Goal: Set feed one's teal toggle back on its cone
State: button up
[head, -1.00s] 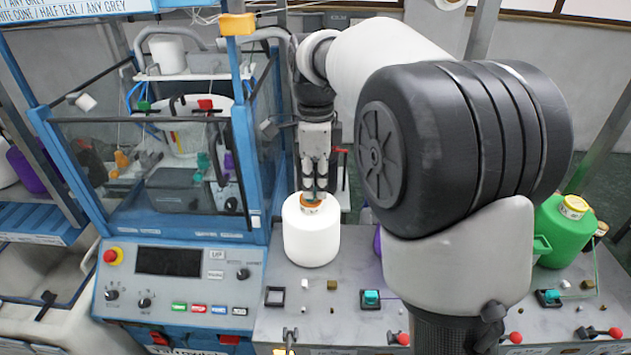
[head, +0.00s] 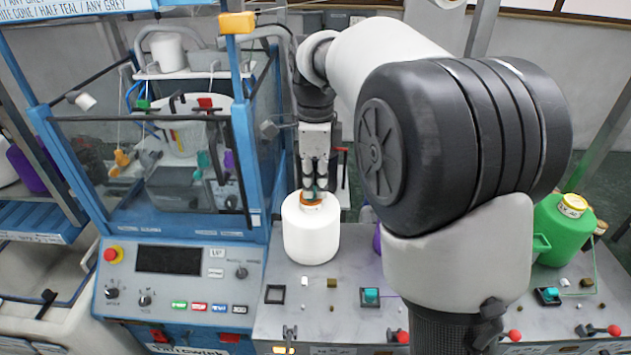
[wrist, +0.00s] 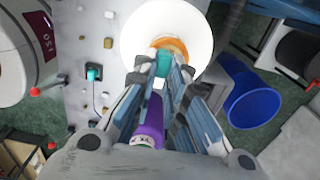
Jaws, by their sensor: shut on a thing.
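A white cone (head: 310,235) with an orange top (head: 313,201) stands upright on the grey deck, right of the blue machine. My gripper (head: 315,188) points down, directly above that top. It is shut on the teal toggle (wrist: 162,62), which shows between the fingertips in the wrist view. In that view the toggle overlaps the orange top (wrist: 172,46) of the white cone (wrist: 143,35). I cannot tell whether the toggle touches the cone. The fingers hide much of the toggle in the head view.
A teal button in a black square holder (head: 371,297) and an empty black square frame (head: 275,294) sit on the deck. A green cone (head: 563,232) stands at the right. A purple cone (wrist: 148,122) shows below the fingers in the wrist view. A blue bin (wrist: 249,96) stands on the floor.

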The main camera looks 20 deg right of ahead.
jog(key=shift+f, duration=0.15)
jog(key=o, duration=0.8)
notch_tip(320, 180, up, 12)
jog(key=shift+r, duration=0.1)
jog(key=s+f+n+t+b, duration=0.1)
jog(key=s+f+n+b, duration=0.4)
jog(key=s+f+n, duration=0.2)
jog(key=s+f+n+t+b, duration=0.2)
jog(key=s+f+n+b, duration=0.3)
jog(key=s+f, duration=0.6)
jog(key=s+a+f+n+t+b, duration=0.1)
jog(key=s+f+n+b, duration=0.4)
jog(key=s+f+n, duration=0.4)
jog(key=shift+s+f+n+t, duration=0.2)
jog(key=shift+f+n+t, duration=0.1)
jog(key=shift+f+t, duration=0.15)
